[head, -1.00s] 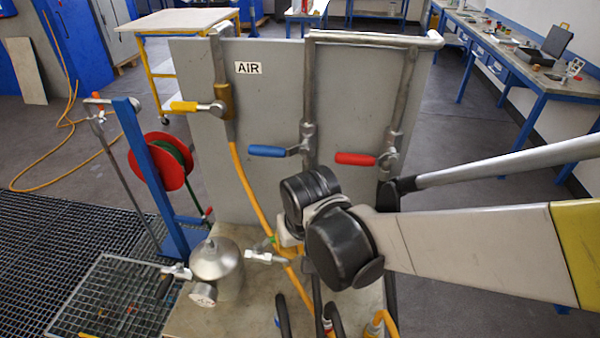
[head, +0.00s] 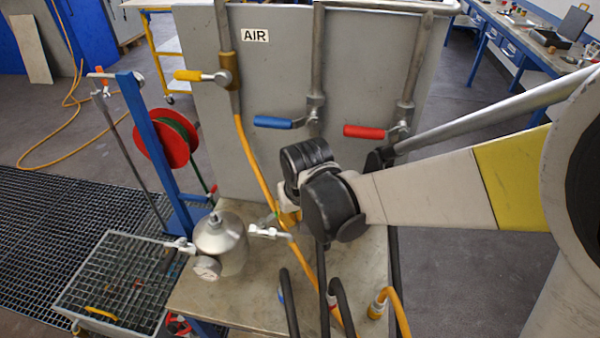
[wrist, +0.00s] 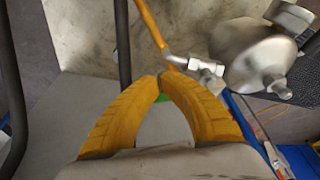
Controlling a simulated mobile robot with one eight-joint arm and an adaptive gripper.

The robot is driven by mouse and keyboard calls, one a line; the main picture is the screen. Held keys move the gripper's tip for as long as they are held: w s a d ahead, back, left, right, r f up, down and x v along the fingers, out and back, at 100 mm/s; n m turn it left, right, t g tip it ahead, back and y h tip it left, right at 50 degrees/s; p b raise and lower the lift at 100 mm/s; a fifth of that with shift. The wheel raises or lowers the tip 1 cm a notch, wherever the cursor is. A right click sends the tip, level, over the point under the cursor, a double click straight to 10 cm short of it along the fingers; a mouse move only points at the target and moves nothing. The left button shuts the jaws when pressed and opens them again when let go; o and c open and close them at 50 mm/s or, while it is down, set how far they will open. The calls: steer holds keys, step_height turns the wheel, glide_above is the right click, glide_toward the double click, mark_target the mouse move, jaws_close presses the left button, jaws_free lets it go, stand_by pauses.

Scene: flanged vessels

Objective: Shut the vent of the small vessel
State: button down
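The small vessel (head: 220,240) is a grey metal pot with a domed top on the bench, with a round gauge-like part (head: 206,268) at its front. One small valve (head: 180,245) is on its left and another (head: 268,232) on its right. I cannot tell which is the vent. The vessel also shows at upper right in the wrist view (wrist: 258,62), with a valve (wrist: 195,64) at its left. My gripper (wrist: 160,76) has yellow fingers whose tips meet, with nothing seen held. In the head view my wrist mostly hides the gripper.
A grey panel (head: 285,70) stands behind, with yellow (head: 190,75), blue (head: 272,122) and red (head: 362,131) valve handles. A yellow hose (head: 252,165) runs down beside the vessel. Black hoses (head: 342,305) rise at the bench front. A red reel (head: 165,145) stands left.

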steer(key=shift+w+n, duration=0.65)
steer(key=shift+n, duration=0.25)
steer(key=shift+w+a+n+y, duration=0.1)
steer(key=shift+w+n+y, duration=0.3)
steer(key=shift+w+n, duration=0.4)
steer(key=w+a+n+g+y, duration=0.1)
steer(key=w+a+n, duration=0.3)
steer(key=n, duration=0.4)
steer(key=shift+w+g+b, duration=0.3)
steer(key=shift+w+g, duration=0.2)
steer(key=shift+g, duration=0.2)
steer(key=shift+w, duration=0.1)
